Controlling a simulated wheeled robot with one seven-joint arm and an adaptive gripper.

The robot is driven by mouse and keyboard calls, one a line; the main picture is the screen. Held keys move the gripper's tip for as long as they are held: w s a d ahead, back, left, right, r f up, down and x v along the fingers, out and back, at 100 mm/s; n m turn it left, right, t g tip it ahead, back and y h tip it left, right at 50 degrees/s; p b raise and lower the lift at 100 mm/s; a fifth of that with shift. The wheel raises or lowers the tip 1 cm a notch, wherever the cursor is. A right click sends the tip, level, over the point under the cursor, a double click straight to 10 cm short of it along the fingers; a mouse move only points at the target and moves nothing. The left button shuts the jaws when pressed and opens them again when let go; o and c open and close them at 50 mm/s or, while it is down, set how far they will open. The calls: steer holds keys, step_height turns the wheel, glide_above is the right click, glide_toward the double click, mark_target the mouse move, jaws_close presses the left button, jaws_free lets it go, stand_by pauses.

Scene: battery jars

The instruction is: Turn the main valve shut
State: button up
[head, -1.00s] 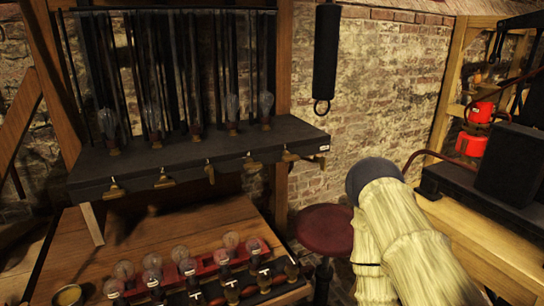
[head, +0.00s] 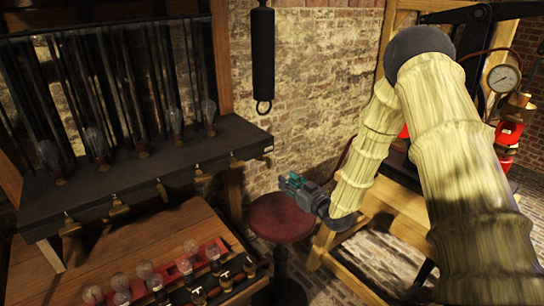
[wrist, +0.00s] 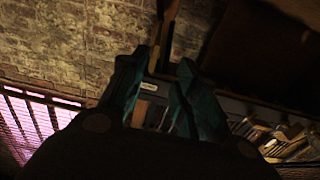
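My gripper (head: 290,182) has teal fingers and hangs in front of the round red stool, in free air. Its fingers stand apart with nothing between them in the wrist view (wrist: 160,80). A row of brass taps with levers (head: 163,190) lines the front edge of the dark shelf, left of my gripper. A round pressure gauge (head: 503,78) is at the far right, with a brass fitting (head: 519,100) just below it. I cannot tell which part is the main valve. My gripper touches none of these parts.
The dark shelf (head: 110,192) carries glass bulbs and rods. Below it, a wooden bench (head: 135,245) holds more bulbs in a red rack. A black cylinder (head: 263,55) with a ring hangs by the brick wall. The red stool (head: 280,217) stands right of the bench.

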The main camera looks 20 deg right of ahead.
mark_target(271, 163)
steer(key=p+x, duration=0.1)
steer(key=x, duration=0.2)
steer(key=r+p+x, duration=0.1)
steer(key=p+x, duration=0.1)
steer(key=x, duration=0.2)
steer(key=r+p+x, duration=0.1)
steer(key=x, duration=0.3)
steer(key=shift+w+d+r, duration=0.15)
steer(key=shift+w+d, duration=0.05)
steer(key=shift+d, duration=0.05)
jaws_close()
